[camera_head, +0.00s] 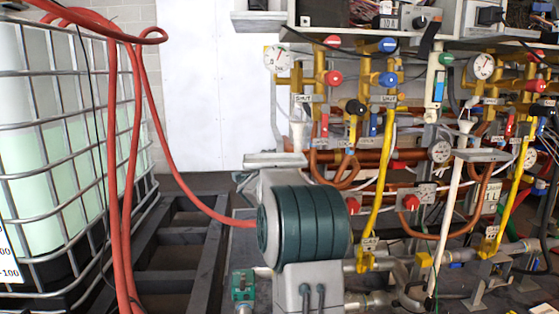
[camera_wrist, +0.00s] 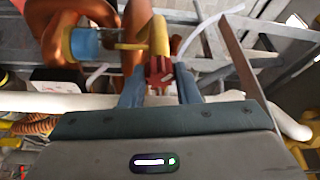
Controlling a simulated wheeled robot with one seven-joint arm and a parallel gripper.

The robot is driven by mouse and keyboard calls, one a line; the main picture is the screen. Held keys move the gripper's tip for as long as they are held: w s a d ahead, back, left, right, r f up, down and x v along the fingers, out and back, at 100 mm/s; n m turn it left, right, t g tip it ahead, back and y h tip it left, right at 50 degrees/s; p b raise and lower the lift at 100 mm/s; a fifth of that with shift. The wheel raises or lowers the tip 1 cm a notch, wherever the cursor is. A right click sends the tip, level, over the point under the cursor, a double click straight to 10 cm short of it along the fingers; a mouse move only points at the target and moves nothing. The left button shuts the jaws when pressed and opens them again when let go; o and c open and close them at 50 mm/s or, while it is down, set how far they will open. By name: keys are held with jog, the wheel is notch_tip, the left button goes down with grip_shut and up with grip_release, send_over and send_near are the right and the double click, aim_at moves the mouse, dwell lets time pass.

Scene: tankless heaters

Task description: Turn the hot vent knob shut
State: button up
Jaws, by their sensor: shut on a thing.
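In the wrist view a red knob (camera_wrist: 157,68) sits at the end of a yellow valve body (camera_wrist: 159,38). My gripper (camera_wrist: 160,80) has its two blue-grey fingers on either side of the knob and is shut on it. The finger contact is partly hidden by the gripper's own edge. In the head view several red knobs show, such as one at the upper left of the pipework (camera_head: 333,77) and one lower down (camera_head: 411,202). My gripper does not show clearly there, so I cannot tell which knob it holds.
Beside the held knob in the wrist view are a blue valve part (camera_wrist: 88,45) and copper pipes. A white pipe (camera_wrist: 50,101) runs behind the fingers. In the head view, gauges (camera_head: 278,58), yellow pipes, a ribbed green unit (camera_head: 310,228) and red hoses (camera_head: 125,150) crowd the space.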

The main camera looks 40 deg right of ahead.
dwell(0.3)
jog(key=o, duration=0.7)
